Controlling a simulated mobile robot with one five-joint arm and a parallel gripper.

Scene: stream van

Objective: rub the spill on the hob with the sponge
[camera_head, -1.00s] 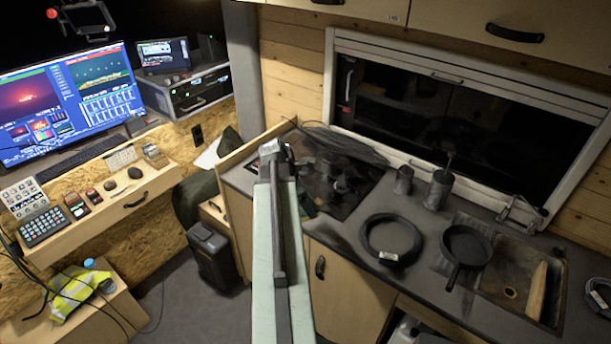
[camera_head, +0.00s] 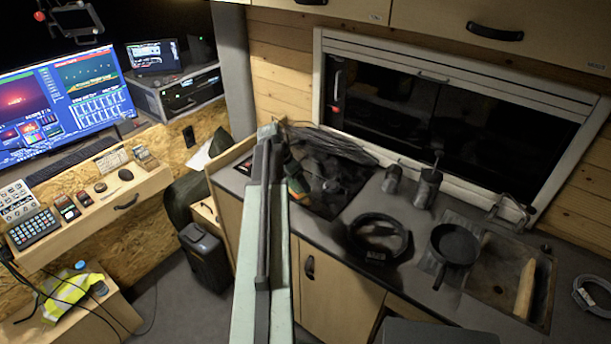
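The dark hob (camera_head: 345,190) is set in the worktop at the back, just right of my long pale-green arm, which hides its left part. A small pale patch (camera_head: 331,187) shows on the hob; I cannot tell if it is the spill. A small green and orange thing (camera_head: 297,186) shows at the hob's left edge beside my arm; I cannot tell if it is the sponge or part of my wrist. The far end of my arm is above the hob's left side. I cannot make out my gripper's fingers or what they hold.
Dark cables (camera_head: 335,143) lie behind the hob. To its right are a dark ring-shaped thing (camera_head: 357,248), two dark canisters (camera_head: 427,188), a frying pan (camera_head: 455,245) and a sink (camera_head: 492,285) with a wooden board (camera_head: 525,290). A desk with screens (camera_head: 65,105) is at left.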

